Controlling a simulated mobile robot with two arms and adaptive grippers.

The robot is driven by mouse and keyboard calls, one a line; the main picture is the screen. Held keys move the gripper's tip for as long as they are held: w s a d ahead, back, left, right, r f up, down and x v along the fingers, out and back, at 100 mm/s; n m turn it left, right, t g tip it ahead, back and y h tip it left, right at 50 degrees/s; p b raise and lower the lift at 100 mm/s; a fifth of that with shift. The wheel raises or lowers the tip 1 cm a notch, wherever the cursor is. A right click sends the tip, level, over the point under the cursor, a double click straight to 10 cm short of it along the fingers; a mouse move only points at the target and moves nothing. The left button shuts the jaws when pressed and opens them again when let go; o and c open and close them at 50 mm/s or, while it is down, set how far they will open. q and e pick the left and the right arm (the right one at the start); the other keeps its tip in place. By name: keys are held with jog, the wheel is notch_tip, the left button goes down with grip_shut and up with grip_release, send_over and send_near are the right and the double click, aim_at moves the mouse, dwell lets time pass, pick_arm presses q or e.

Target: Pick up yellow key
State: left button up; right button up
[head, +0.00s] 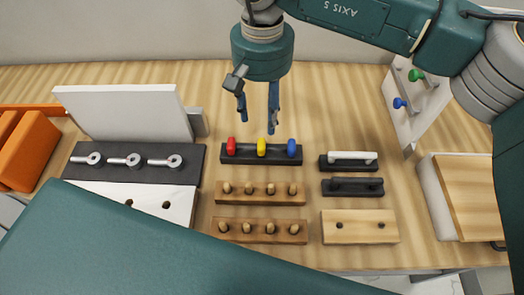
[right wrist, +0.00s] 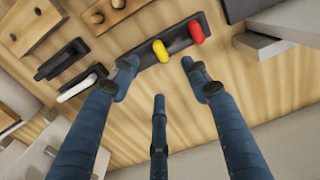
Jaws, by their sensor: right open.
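The yellow key (head: 262,147) stands upright in a black holder (head: 240,159), between a red key (head: 231,145) and a blue key (head: 291,147). My right gripper (head: 257,122) points down with its fingers spread and empty, just behind and above the holder in the head view. In the right wrist view the yellow key (right wrist: 160,51) shows beyond the open fingers (right wrist: 162,85), apart from them, with the red key (right wrist: 196,32) to its right. The blue key is hidden there, likely behind the left finger. My left gripper is not in view.
Wooden peg racks (head: 261,193) lie in front of the holder. Black blocks with bars (head: 351,188) are to the right. A dark plate with several metal keys (head: 130,174) and a white upright panel (head: 130,108) stand left. Bare table lies behind the holder.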

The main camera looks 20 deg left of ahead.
jog(key=shift+f, duration=0.7)
jog(key=p, duration=0.2)
send_over(264, 143)
jog(key=f, duration=0.4)
jog(key=shift+a+f, duration=0.15)
jog(key=shift+a, duration=0.05)
jog(key=shift+f, duration=0.55)
jog(key=f+p, duration=0.2)
jog(key=f, duration=0.2)
jog(key=shift+d+f+p, duration=0.2)
jog(key=shift+p, duration=0.15)
jog(key=shift+f, duration=0.25)
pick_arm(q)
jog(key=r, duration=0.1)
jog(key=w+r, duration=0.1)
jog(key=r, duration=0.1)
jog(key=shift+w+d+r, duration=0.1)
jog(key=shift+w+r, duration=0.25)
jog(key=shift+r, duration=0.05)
pick_arm(e)
grip_shut()
